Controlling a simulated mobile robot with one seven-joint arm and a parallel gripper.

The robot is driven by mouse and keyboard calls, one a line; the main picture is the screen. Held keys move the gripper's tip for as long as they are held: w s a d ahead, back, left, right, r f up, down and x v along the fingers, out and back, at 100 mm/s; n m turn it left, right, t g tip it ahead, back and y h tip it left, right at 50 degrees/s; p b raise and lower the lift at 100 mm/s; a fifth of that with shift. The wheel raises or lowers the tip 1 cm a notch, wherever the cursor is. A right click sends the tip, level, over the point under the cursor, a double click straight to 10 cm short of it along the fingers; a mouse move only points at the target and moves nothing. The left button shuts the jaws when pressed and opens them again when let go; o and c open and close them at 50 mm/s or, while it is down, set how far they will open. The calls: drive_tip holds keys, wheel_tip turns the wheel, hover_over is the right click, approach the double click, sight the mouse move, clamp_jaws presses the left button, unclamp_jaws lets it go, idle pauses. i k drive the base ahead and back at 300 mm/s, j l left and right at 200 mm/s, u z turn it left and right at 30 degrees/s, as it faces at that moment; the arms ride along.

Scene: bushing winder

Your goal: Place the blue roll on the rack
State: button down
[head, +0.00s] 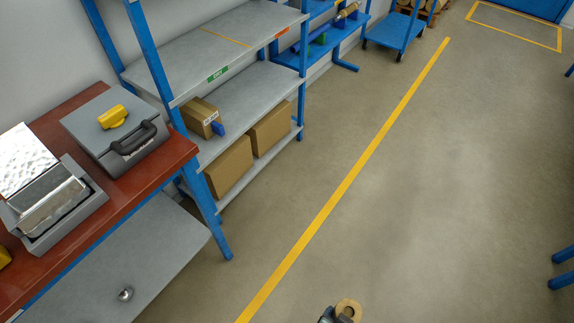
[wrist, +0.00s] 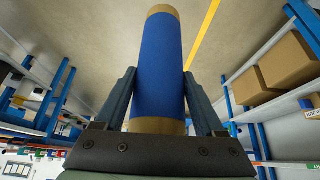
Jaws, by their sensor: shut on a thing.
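The blue roll (wrist: 160,60) has tan ends and stands out lengthwise between the two fingers of my gripper (wrist: 159,78) in the wrist view. The fingers are shut on its sides near its lower end. In the head view only a tan ring-shaped end of the roll (head: 352,303) and a bit of my gripper (head: 327,316) show at the bottom edge, over bare floor. A blue-framed rack with grey shelves (head: 185,60) stands at the upper left, apart from the roll. Its top visible shelf is bare, with a yellow line, a green label and an orange label.
Cardboard boxes (head: 229,167) fill part of the rack's lower shelves. A red-topped bench (head: 150,180) with a grey case (head: 115,130) stands at the left. A blue stand with rolls (head: 330,38) and a blue cart (head: 396,28) are behind. The floor right of the yellow line is clear.

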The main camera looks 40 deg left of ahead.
sight(209, 61)
drive_tip(key=i+u, duration=0.2)
drive_tip(key=i, duration=0.45)
drive_tip(key=i+l+u, duration=0.25)
drive_tip(key=i, duration=0.4)
drive_tip(key=i+u, duration=0.45)
drive_tip(key=i+l+u, duration=0.15)
drive_tip(key=u, duration=0.35)
drive_tip(key=i+l+u, duration=0.25)
drive_tip(key=u, duration=0.2)
drive_tip(key=i, duration=0.1)
